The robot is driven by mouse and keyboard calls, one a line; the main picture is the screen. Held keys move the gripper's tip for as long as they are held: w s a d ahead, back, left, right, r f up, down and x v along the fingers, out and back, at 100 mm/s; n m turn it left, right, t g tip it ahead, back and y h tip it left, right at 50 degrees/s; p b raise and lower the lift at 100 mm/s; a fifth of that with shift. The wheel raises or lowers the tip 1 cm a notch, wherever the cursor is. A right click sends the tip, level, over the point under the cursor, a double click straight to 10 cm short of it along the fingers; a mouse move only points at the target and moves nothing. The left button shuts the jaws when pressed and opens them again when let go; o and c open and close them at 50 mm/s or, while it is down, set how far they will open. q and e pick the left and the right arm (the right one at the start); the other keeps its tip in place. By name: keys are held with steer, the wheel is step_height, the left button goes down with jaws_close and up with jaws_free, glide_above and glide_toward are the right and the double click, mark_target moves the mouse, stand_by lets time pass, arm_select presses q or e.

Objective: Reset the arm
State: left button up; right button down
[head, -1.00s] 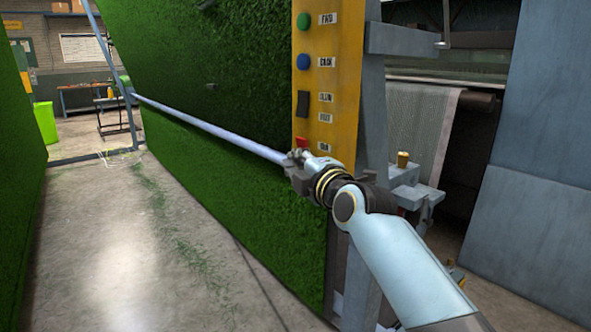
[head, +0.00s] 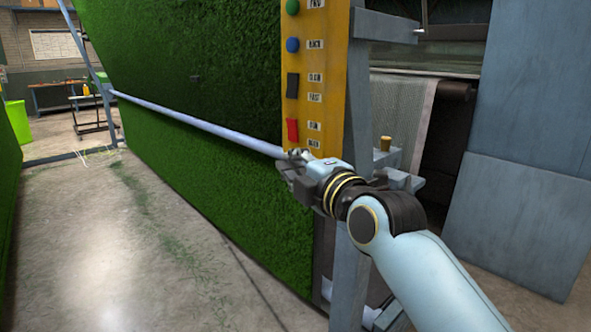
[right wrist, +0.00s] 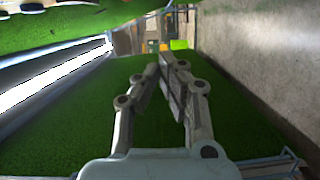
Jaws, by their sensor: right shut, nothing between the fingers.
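My right arm comes in from the lower right in the head view. Its gripper (head: 288,162) is just below the red switch (head: 292,131) at the foot of the yellow control panel (head: 317,70). In the right wrist view its fingers (right wrist: 163,62) are together with nothing between them, in front of green turf (right wrist: 75,120). The green button (head: 292,7), blue button (head: 292,45) and black switch (head: 292,86) sit higher on the panel. I cannot tell whether the gripper touches the panel. My left gripper is not in view.
A pale bar (head: 190,122) runs along the hanging turf (head: 200,170) and ends near my right gripper. A grey frame post (head: 358,110) and a machine with a pale sheet (head: 402,120) stand to the right. The concrete floor (head: 110,240) at left is open.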

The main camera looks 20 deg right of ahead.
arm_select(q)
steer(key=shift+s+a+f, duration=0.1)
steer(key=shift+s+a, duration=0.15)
arm_select(e)
steer(key=shift+s+d, duration=0.15)
steer(key=shift+s, duration=0.3)
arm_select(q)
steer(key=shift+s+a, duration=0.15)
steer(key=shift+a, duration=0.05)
